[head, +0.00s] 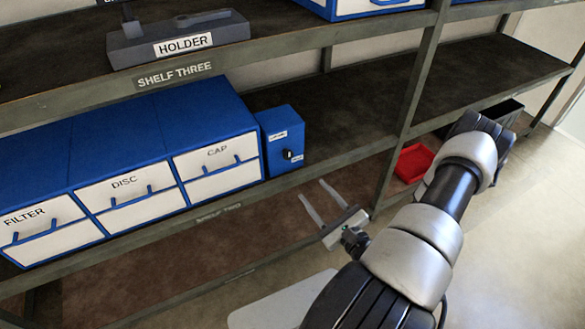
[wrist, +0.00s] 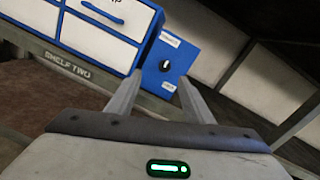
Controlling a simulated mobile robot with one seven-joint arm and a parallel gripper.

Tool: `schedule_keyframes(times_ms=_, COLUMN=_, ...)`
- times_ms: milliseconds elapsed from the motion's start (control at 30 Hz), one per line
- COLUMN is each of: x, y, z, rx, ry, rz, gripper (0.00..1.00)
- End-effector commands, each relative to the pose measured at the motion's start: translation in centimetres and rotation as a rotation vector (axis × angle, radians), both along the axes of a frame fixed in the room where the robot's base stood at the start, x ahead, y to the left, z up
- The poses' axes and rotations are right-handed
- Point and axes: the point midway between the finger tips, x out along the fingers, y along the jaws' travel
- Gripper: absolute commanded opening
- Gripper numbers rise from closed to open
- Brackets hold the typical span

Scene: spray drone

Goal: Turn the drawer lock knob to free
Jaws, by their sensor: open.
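The drawer lock knob (head: 288,154) is a small black knob on the front of a blue box (head: 279,127) at the right end of the drawer unit (head: 120,140) on shelf two. Small white labels sit above and below it, too small to read. In the wrist view the knob (wrist: 165,66) shows with a light mark on it, on the blue face (wrist: 180,56). My gripper (head: 321,193) is open and empty, in front of and below the box, apart from the knob. In the wrist view the fingertips (wrist: 156,88) lie below the knob, one to each side.
Three white-fronted drawers marked FILTER, DISC and CAP have blue handles. A shelf post (head: 408,110) stands right of the box. A grey holder (head: 180,38) is on shelf three above. A red tray (head: 413,162) lies low behind my arm. The space right of the box is bare.

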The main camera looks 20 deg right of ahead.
Motion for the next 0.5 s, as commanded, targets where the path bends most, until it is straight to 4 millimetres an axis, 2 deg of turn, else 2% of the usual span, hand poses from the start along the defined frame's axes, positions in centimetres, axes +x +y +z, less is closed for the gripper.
schedule_keyframes(times_ms=67, x=-0.4, y=-0.7, z=-1.4, rx=0.017, ry=0.006, rz=-0.057, gripper=0.47)
schedule_keyframes(times_ms=233, x=0.4, y=-1.0, z=-1.8, rx=0.018, ry=0.007, rz=-0.084, gripper=0.47)
schedule_keyframes(times_ms=367, x=2.4, y=-0.9, z=-1.7, rx=0.018, ry=0.006, rz=-0.081, gripper=0.47)
schedule_keyframes(times_ms=500, x=5.5, y=-0.7, z=-1.7, rx=0.018, ry=0.006, rz=-0.078, gripper=0.47)
